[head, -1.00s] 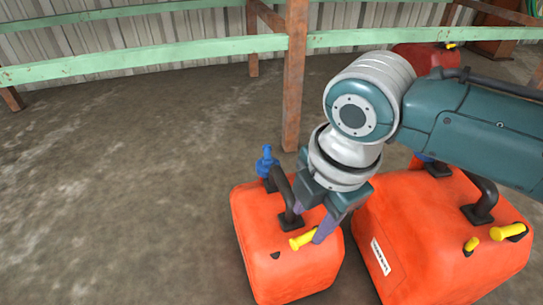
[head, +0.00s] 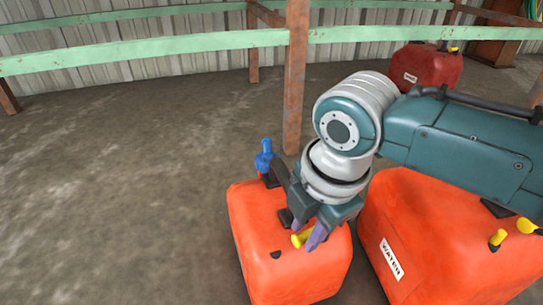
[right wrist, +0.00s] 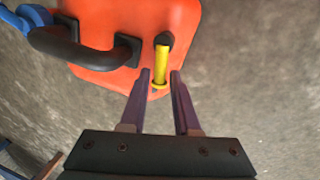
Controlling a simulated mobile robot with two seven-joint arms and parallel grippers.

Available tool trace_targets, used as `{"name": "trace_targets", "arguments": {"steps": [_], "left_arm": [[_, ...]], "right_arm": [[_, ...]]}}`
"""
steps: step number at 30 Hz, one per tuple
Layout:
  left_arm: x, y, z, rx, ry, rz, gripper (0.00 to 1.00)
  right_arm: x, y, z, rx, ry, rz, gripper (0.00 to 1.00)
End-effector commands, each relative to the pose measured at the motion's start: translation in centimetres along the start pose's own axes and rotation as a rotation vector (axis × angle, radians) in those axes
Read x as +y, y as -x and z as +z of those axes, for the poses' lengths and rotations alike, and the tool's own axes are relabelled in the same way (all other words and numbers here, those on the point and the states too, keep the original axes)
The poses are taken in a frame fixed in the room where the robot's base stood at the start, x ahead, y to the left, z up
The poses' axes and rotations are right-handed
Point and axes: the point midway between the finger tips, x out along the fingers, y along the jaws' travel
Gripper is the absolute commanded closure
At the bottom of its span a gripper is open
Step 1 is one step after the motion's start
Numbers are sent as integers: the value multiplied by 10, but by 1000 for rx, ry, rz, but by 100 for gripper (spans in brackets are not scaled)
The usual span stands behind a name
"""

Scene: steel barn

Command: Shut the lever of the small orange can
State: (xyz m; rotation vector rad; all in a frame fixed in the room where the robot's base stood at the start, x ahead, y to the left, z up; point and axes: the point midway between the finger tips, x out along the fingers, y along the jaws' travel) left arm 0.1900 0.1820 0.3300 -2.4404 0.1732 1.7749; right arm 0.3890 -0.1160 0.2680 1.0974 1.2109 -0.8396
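The small orange can (head: 290,268) stands on the ground at the bottom middle of the head view. Its yellow lever (head: 301,238) is on the top face, and it also shows in the right wrist view (right wrist: 162,65). My right gripper (head: 307,233) reaches down over the can with its purple fingers on either side of the lever. In the right wrist view the open fingers (right wrist: 160,77) straddle the lever's outer end, with narrow gaps beside it. My wrist hides part of the can's dark handle (right wrist: 85,50). My left gripper is not in view.
A larger orange can (head: 440,250) with a WATER label stands close on the right, under my right arm. A red can (head: 427,65) stands farther back. A rusty post (head: 296,80) and green rails are behind. The ground at left is clear.

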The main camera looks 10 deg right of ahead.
Motion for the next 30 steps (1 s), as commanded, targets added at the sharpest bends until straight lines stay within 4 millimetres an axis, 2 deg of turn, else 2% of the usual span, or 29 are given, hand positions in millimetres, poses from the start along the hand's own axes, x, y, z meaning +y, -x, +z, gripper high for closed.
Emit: {"name": "trace_targets", "arguments": {"steps": [1, 6, 8, 19, 24, 30], "left_arm": [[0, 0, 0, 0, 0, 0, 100], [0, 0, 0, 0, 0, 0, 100], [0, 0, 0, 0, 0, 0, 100], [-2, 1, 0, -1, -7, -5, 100], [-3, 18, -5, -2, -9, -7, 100], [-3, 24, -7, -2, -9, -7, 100]], "right_arm": [[0, 0, 0, 0, 0, 0, 76], [0, 0, 0, 0, 0, 0, 96], [0, 0, 0, 0, 0, 0, 100], [0, 0, 0, -1, -3, -1, 100], [4, 4, -1, -18, -93, -4, 100], [7, -1, 0, -40, -196, -3, 100]]}}
